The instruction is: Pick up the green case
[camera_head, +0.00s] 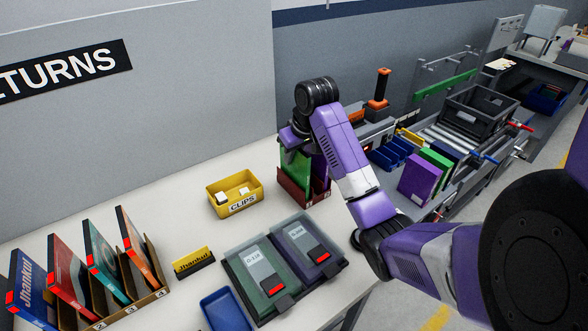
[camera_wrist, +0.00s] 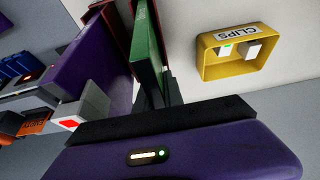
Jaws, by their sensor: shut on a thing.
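The green case (camera_head: 295,166) stands upright in a dark red holder (camera_head: 291,189) at the back of the white table. Its lower part is hidden by the holder's wall. It also shows in the wrist view as a green slab (camera_wrist: 146,50). My gripper (camera_head: 298,146) reaches down from above and is shut on the top of the green case. In the wrist view dark fingers (camera_wrist: 160,90) meet the case's near end. I cannot tell whether the case has lifted off the holder's floor.
A purple case (camera_head: 319,172) stands close beside the green one. A yellow clips bin (camera_head: 235,207) is left of the holder. Two lidded trays (camera_head: 263,268), a yellow name block (camera_head: 193,261) and a rack of several cases (camera_head: 152,280) are nearer. Bare table lies between them.

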